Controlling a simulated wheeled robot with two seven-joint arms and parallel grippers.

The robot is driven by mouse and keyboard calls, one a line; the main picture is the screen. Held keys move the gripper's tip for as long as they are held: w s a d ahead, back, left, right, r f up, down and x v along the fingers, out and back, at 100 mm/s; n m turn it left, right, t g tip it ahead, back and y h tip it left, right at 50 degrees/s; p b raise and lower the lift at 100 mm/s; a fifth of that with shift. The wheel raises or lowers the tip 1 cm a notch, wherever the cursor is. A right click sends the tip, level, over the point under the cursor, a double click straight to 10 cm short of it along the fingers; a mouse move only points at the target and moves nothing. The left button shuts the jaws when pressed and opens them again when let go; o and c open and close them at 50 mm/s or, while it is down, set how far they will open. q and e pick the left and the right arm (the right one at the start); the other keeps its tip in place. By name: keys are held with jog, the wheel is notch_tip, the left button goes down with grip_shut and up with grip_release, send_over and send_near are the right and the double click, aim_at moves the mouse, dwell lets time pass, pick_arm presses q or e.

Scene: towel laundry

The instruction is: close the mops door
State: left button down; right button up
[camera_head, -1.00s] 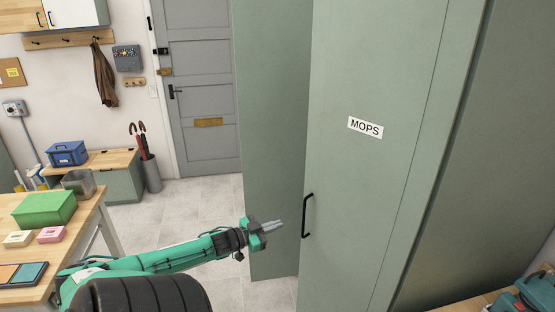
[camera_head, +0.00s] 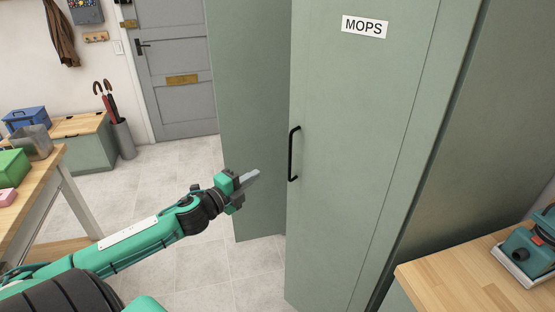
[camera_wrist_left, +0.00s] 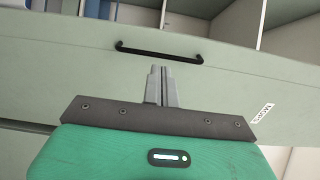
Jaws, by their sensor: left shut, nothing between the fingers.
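The mops door (camera_head: 345,190) is a tall grey-green panel with a white MOPS label (camera_head: 364,27) near the top of the head view. A black bar handle (camera_head: 293,153) is near its left edge. I cannot tell its exact angle. My left gripper (camera_head: 256,175) is shut and empty, left of the handle and apart from it in the head view. In the left wrist view, my fingers (camera_wrist_left: 159,68) point at a black handle (camera_wrist_left: 158,51) on a green panel (camera_wrist_left: 230,75), with open shelves beyond its edge. My right gripper is out of view.
Another tall green panel (camera_head: 245,110) stands behind the mops door's left edge. A wooden worktop (camera_head: 440,275) with a teal tool (camera_head: 530,250) is at right. A table (camera_head: 32,195) with boxes is at left. The tiled floor (camera_head: 170,190) between is clear.

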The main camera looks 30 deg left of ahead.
pick_arm(q)
jog(key=w+d+p, duration=0.2)
jog(key=w+p, duration=0.2)
jog(key=w, duration=0.9)
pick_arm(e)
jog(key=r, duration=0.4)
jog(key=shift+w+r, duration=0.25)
pick_arm(q)
jog(key=shift+w, duration=0.1)
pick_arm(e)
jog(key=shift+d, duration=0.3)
pick_arm(q)
jog(key=shift+w, duration=0.1)
